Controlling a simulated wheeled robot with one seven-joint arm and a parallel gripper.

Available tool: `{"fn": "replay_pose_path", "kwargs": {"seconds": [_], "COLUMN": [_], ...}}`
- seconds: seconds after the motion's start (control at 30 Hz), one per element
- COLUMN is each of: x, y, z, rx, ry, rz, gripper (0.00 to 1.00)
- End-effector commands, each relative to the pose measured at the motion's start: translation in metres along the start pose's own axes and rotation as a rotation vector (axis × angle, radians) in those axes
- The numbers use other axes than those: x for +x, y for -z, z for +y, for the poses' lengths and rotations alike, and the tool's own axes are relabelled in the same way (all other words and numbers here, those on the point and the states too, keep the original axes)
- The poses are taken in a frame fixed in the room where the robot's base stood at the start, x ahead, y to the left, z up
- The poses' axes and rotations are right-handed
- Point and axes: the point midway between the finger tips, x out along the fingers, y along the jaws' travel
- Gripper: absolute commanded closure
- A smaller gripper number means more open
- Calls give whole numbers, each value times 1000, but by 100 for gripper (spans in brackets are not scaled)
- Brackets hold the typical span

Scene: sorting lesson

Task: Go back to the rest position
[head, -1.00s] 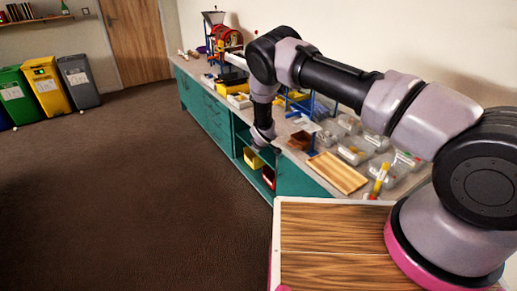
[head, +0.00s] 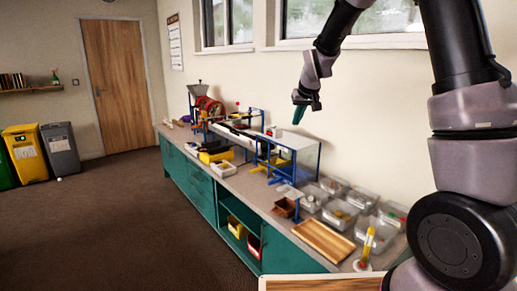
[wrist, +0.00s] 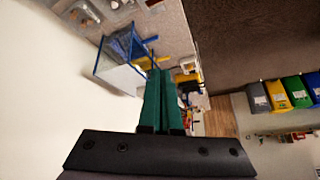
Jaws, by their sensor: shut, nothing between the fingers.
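My gripper (head: 300,107) hangs in the air above the long workbench, in front of the wall below the windows. Its green fingers (wrist: 161,98) lie side by side in the wrist view, closed with nothing between them. My arm is raised, with its upper links rising out of the top of the head view. The gripper is clear of the bench and touches nothing that I can see.
The teal workbench (head: 203,200) runs along the wall. On it stand a blue-framed rack (head: 290,145), clear bins (head: 340,213), a wooden tray (head: 322,241) and a yellow bin (head: 216,155). Coloured waste bins (head: 60,150) stand far left. The floor (head: 100,225) is open.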

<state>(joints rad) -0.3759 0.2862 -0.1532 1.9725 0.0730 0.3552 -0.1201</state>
Motion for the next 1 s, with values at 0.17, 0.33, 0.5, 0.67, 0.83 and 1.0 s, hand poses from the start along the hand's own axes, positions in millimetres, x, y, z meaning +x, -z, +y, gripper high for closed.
{"fn": "replay_pose_path", "kwargs": {"seconds": [0.17, 0.33, 0.5, 0.67, 0.83, 1.0], "x": [-100, -178, -243, -283, -302, -307], "y": [-23, -64, -118, -171, -210, -222], "z": [28, 44, 52, 53, 51, 50], "rx": [135, 247, 347, 427, 479, 498], "ry": [23, 39, 48, 47, 41, 39], "rz": [13, 20, 31, 41, 45, 46], "gripper": [100, 100, 100, 100, 100, 100]}}
